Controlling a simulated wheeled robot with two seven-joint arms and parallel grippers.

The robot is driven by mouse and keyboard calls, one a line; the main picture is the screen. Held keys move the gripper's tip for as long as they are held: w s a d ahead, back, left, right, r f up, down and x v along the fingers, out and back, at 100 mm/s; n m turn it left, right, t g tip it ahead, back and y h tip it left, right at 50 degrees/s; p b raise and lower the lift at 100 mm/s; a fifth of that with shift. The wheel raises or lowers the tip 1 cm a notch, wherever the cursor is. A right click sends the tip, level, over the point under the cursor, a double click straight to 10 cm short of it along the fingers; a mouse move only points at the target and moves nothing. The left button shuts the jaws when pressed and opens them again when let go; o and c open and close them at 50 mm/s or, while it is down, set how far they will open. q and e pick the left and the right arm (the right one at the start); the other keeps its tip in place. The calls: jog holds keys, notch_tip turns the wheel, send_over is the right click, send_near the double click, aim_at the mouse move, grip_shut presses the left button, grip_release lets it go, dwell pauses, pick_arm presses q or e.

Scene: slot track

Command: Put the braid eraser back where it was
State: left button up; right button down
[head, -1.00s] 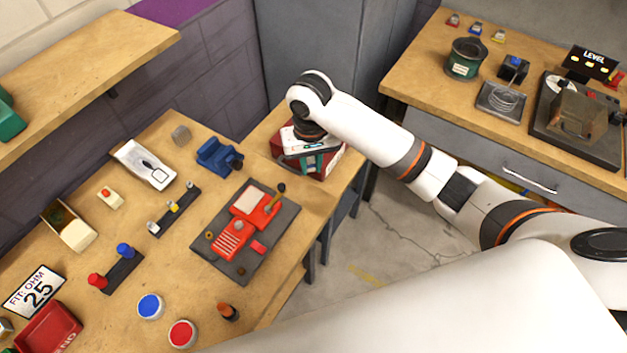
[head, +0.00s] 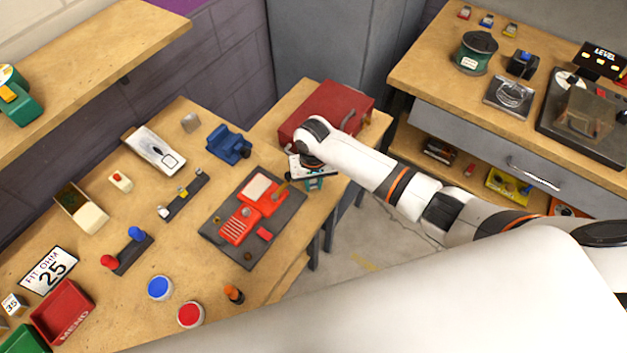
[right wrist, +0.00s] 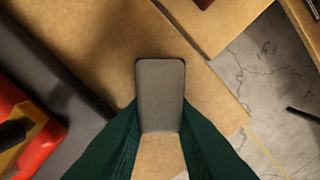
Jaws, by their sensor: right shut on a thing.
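My right gripper (head: 312,172) is at the right edge of the left workbench, just right of the dark mat with the red device. In the right wrist view my right gripper (right wrist: 160,112) has its dark green fingers shut on a flat grey block (right wrist: 160,92) with rounded corners, apparently the braid eraser. The block is held over the bare wooden bench top. In the head view the wrist and gripper hide the block. My left gripper is not in view.
The red device (head: 262,195) sits on its dark mat (head: 222,248) beside my gripper. A red toolbox (head: 335,103) stands behind on the side bench. A blue tool (head: 228,145) lies left of it. Floor shows past the bench edge.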

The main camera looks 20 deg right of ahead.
aim_at(313, 182)
jog(key=shift+f, duration=0.15)
jog(key=c, duration=1.5)
grip_release()
jog(key=shift+c, duration=0.2)
notch_tip(313, 182, up, 12)
jog(key=shift+r+b, duration=0.25)
jog(key=shift+b, duration=0.15)
jog(key=shift+a+f, duration=0.1)
